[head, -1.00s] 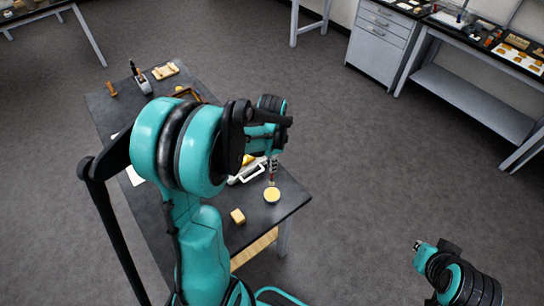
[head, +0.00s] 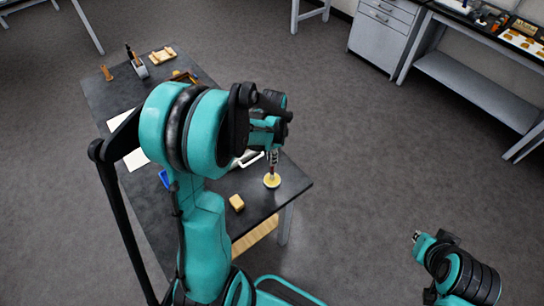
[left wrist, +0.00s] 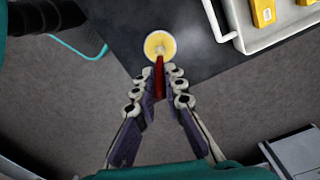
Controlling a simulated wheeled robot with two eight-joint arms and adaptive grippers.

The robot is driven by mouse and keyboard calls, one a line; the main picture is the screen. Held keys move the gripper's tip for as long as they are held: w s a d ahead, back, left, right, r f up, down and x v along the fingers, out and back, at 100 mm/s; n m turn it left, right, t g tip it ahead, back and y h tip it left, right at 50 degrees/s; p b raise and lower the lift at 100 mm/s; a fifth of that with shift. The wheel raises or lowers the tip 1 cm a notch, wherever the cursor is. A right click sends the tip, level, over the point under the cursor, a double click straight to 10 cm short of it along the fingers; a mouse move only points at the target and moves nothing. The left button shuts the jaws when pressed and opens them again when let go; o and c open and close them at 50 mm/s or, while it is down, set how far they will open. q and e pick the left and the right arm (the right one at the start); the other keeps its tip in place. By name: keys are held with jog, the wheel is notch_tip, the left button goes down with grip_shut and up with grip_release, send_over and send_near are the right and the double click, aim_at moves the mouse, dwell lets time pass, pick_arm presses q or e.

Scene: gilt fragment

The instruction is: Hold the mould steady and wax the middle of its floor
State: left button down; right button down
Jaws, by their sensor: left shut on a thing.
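My left gripper (head: 272,158) is shut on a thin tool with a red handle (left wrist: 160,75), pointing down near the table's right corner. The tool's lower end overlaps a small round dish (head: 272,181) with a pale rim and yellow inside. The dish also shows in the left wrist view (left wrist: 159,46); whether the tool touches it I cannot tell. A brown-framed piece (head: 185,77), possibly the mould, is partly hidden behind my left arm. My right gripper (head: 417,236) is off to the right, away from the table; its fingers are too small to read.
A yellow block (head: 237,203) lies near the table's front edge. A white tray (left wrist: 270,35) with yellow pieces stands beside the dish. A wooden piece (head: 162,55) and a grey holder (head: 139,69) stand at the far end. Open floor lies right of the table.

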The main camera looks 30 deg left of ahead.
pick_arm(q)
jog(key=shift+f+b, duration=0.55)
jog(key=shift+b, duration=0.1)
dwell(1.9)
jog(key=shift+r, duration=0.1)
jog(key=shift+r+p, duration=2.5)
jog(key=shift+r, duration=1)
jog(key=shift+f, duration=0.15)
